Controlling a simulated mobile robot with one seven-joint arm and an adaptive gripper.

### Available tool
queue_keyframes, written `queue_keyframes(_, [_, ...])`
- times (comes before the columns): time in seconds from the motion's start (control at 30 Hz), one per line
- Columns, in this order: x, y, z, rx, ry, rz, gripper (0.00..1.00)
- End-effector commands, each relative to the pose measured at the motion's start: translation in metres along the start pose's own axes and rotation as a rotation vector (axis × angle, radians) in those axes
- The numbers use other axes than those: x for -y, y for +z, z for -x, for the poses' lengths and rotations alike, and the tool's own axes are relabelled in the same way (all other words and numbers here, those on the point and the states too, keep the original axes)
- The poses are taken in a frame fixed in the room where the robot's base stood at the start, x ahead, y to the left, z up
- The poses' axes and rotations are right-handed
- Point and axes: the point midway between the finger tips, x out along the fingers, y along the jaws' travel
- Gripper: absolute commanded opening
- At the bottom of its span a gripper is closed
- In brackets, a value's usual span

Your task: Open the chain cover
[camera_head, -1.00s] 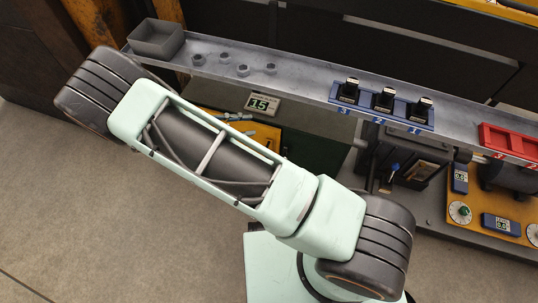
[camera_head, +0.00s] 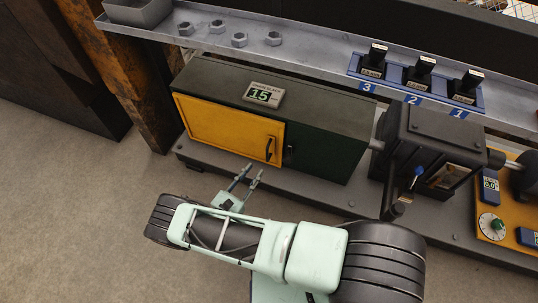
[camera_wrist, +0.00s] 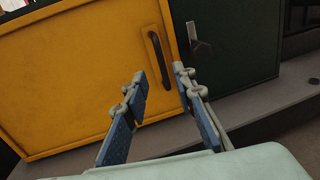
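The chain cover is a yellow door (camera_head: 222,132) on the front of a dark green box, and it looks closed. Its dark vertical handle (camera_head: 269,148) sits near the door's right edge. In the wrist view the yellow door (camera_wrist: 75,70) fills the left and middle, with the handle (camera_wrist: 160,60) just ahead of the fingers. A small latch-like piece (camera_wrist: 198,42) shows on the green panel right of the door. My gripper (camera_head: 250,176) is in front of the box, below the handle. In the wrist view my gripper (camera_wrist: 160,80) is open and empty, apart from the handle.
A display reading 15 (camera_head: 264,94) sits on the green box (camera_head: 335,115). Above runs a metal shelf (camera_head: 310,52) with several nuts, a grey bin (camera_head: 138,10) and a blue holder (camera_head: 415,88) with black modules. Dark machinery (camera_head: 440,140) stands to the right. Floor at left is clear.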

Motion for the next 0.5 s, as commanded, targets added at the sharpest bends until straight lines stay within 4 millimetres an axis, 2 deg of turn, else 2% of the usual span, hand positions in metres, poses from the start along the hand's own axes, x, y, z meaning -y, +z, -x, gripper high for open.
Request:
queue_keyframes(0.3, [0.001, 0.0, -0.06, 0.001, -0.006, -0.001, 0.25])
queue_keyframes(0.5, [0.001, 0.0, -0.088, 0.0, -0.004, -0.002, 0.25])
